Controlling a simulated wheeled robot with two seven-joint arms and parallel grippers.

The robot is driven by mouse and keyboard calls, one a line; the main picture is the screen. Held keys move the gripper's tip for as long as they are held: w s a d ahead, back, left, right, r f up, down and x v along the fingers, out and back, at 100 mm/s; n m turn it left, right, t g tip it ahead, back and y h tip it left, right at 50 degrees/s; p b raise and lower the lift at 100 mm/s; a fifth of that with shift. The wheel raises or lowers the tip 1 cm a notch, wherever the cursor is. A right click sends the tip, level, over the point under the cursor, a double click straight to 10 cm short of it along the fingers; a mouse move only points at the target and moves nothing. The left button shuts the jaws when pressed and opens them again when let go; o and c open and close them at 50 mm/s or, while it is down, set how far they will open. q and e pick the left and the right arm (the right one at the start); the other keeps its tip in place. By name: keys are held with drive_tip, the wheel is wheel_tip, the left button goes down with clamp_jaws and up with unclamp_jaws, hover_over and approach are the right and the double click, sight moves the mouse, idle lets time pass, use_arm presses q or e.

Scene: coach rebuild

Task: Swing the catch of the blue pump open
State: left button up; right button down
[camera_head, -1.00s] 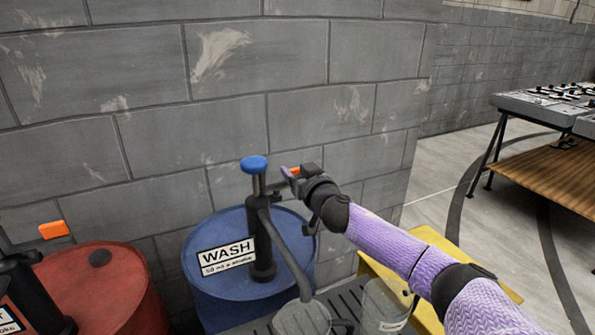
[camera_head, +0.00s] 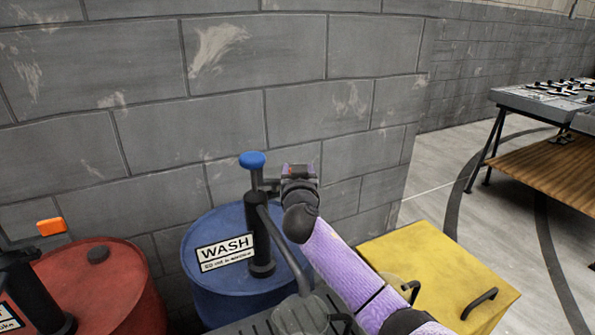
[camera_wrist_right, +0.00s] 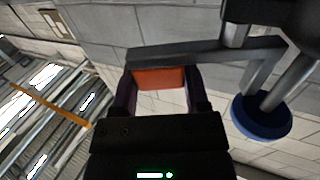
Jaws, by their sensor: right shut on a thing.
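The blue pump is a dark upright column with a blue round knob (camera_head: 252,160), standing on the blue drum (camera_head: 215,283) labelled WASH. My right gripper (camera_wrist_right: 160,92) is at the right side of the pump's head, below knob height. In the right wrist view its fingers are shut on the orange catch (camera_wrist_right: 158,78), which sits against a dark bar (camera_wrist_right: 205,53) reaching toward the pump's rod. The blue knob also shows in that view (camera_wrist_right: 262,118). In the head view my gripper mostly hides the catch. My left gripper is not in view.
A red drum (camera_head: 120,290) with a dark pump and orange piece (camera_head: 51,227) is at left. A clear jar (camera_head: 300,315) stands under the spout. The block wall (camera_head: 230,110) is close behind.

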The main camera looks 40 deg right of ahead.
drive_tip(key=shift+c, duration=1.2)
unclamp_jaws()
drive_tip(key=shift+r, duration=0.1)
drive_tip(key=shift+o, duration=0.8)
drive_tip(key=p+v, duration=0.2)
drive_tip(key=v, duration=0.5)
drive_tip(key=shift+s+a, duration=0.2)
